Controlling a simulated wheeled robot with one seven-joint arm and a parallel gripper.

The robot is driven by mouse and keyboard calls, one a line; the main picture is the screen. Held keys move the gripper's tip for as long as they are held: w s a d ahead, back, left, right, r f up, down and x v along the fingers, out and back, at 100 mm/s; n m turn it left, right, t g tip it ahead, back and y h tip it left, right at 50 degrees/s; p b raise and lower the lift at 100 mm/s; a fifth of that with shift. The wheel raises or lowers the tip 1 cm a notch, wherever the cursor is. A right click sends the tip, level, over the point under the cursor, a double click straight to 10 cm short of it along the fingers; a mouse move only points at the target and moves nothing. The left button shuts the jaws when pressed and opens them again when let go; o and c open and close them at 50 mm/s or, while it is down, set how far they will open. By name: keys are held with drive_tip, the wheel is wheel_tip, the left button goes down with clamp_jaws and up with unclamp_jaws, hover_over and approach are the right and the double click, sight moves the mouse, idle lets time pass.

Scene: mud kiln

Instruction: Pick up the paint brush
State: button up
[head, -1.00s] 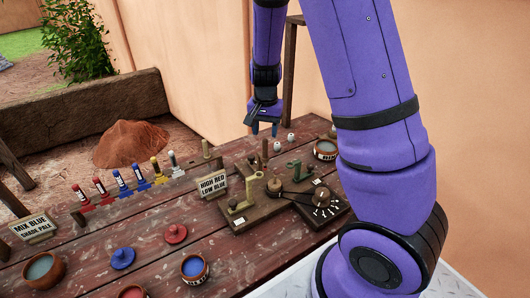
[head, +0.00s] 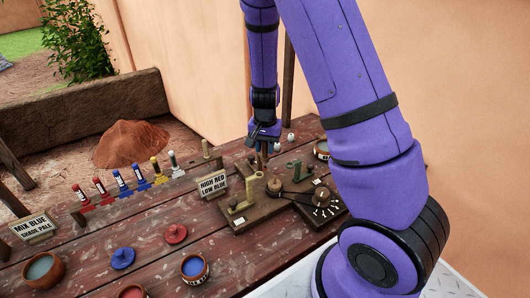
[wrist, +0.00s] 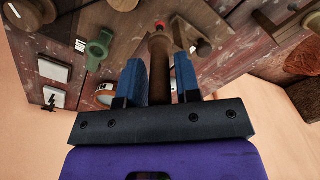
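A brown upright stick with a red tip, which looks like the paint brush (wrist: 159,68), stands between the two blue fingers of my gripper (wrist: 158,60) in the wrist view. The fingers lie on either side of it, with a narrow gap showing, so the gripper looks open around it. In the head view, my gripper (head: 263,140) is low over the back of the table, and a short brown length of the stick (head: 265,150) shows beneath it. Its lower end is hard to make out.
The wooden table (head: 150,220) holds a lever board (head: 245,215), sign cards (head: 212,186), paint pots (head: 194,268) and several coloured tubes (head: 122,183). Small white-topped pieces (head: 291,138) and another pot (head: 321,149) stand close right of my gripper. A wall is behind.

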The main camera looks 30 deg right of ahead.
clamp_jaws()
wheel_tip(320, 180, up, 10)
idle(0.5)
idle(0.5)
